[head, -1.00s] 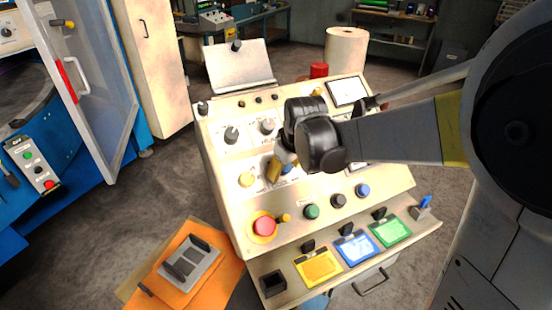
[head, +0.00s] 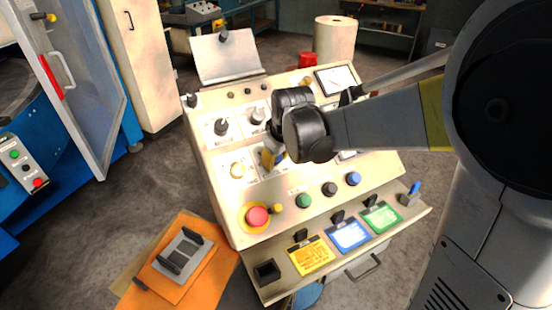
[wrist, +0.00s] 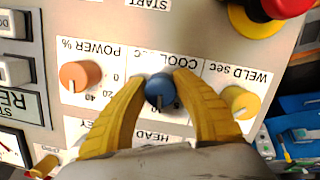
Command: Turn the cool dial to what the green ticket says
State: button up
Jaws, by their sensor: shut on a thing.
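The cool dial is a blue knob (wrist: 160,90) under the upside-down label "COOL sec" in the wrist view. My gripper (wrist: 162,86) has its two yellow fingers shut on this knob, one on each side. The fingers and palm hide much of its scale, so I cannot read its setting. In the head view my gripper (head: 272,158) reaches down onto the panel and hides most of the dial. The green ticket (head: 382,217) stands at the right of the row of tickets on the front ledge. Its writing is too small to read.
In the wrist view the orange power knob (wrist: 80,75) and yellow weld knob (wrist: 242,101) flank the blue one closely. A red stop button (head: 257,216) is at the panel's lower left. Yellow (head: 311,257) and blue (head: 348,235) tickets stand beside the green one.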

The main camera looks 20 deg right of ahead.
jog(key=n, duration=0.3)
jog(key=shift+n+t+h, duration=0.3)
jog(key=shift+n+t, duration=0.3)
jog(key=shift+n, duration=1.5)
jog(key=shift+d, duration=0.1)
jog(key=o, duration=1.2)
jog(key=shift+w, duration=0.1)
jog(key=v, duration=1.2)
jog(key=shift+a, duration=0.25)
